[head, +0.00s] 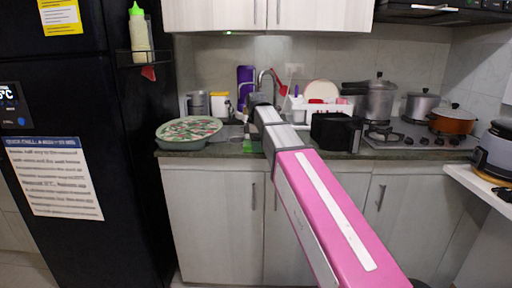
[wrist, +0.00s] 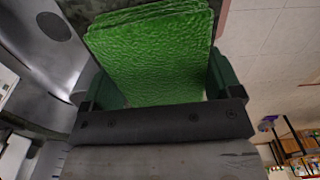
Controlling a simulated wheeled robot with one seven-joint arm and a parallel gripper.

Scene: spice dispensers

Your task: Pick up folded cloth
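The folded cloth is bright green with layered folds; it fills the upper middle of the wrist view (wrist: 152,58). A small green patch of it shows at the counter's front edge in the head view (head: 250,147). My gripper (wrist: 162,85) has its dark green fingers wide apart, one on each side of the cloth. The cloth reaches in between them, close to the palm. The right finger looks very near the cloth's edge; whether it touches is unclear. In the head view the arm hides most of the gripper.
The dark counter (head: 215,153) holds a patterned round container (head: 188,130) left of the sink, a black box (head: 336,132) to the right, and a dish rack behind. Pots stand on the stove (head: 400,136). A black fridge (head: 85,150) stands left.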

